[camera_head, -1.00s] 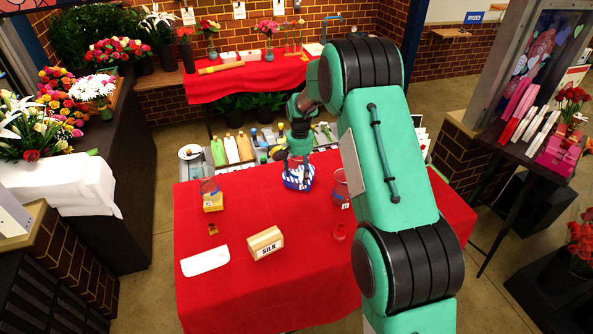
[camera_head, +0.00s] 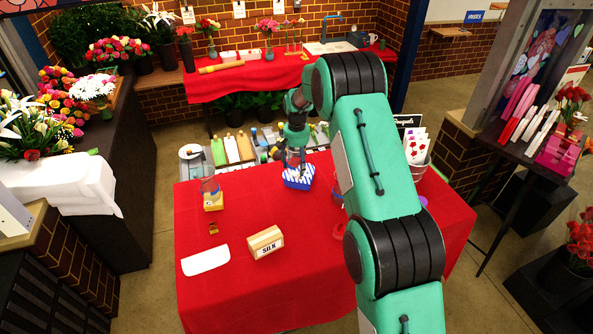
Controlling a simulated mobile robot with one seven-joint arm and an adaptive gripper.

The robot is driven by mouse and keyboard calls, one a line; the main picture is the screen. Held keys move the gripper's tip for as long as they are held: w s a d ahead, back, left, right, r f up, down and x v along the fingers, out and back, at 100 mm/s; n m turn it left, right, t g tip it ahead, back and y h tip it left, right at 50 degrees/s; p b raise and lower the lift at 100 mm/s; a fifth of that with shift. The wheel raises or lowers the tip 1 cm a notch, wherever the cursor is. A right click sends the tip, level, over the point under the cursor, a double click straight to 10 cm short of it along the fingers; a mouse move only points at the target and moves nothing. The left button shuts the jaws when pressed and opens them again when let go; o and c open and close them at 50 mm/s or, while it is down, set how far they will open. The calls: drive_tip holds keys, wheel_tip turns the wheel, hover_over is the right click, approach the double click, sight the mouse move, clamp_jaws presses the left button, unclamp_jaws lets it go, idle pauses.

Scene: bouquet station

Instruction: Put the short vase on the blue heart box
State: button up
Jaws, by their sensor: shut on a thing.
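The blue box with white stripes (camera_head: 298,180), which I take for the blue heart box, sits near the far edge of the red-covered table. My gripper (camera_head: 296,166) points down right over it, with the fingertips at or just above its top. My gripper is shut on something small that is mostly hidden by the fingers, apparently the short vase. I cannot tell whether it touches the box. A clear glass vase (camera_head: 210,187) stands on a yellow block (camera_head: 213,204) at the left. My arm hides most of the right of the table.
A SILK box (camera_head: 266,243), a white card (camera_head: 205,260) and a small brown item (camera_head: 213,228) lie on the red table (camera_head: 270,295). A red ring-like item (camera_head: 339,230) lies beside my arm. The front middle is clear.

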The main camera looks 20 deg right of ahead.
sight(296, 169)
drive_tip(key=shift+f, duration=1.6)
drive_tip(key=shift+f, duration=0.1)
drive_tip(key=o, duration=1.7)
drive_tip(key=shift+f, duration=0.1)
drive_tip(key=shift+o, duration=0.2)
wheel_tip(296, 169, up, 12)
drive_tip(key=shift+r, duration=0.25)
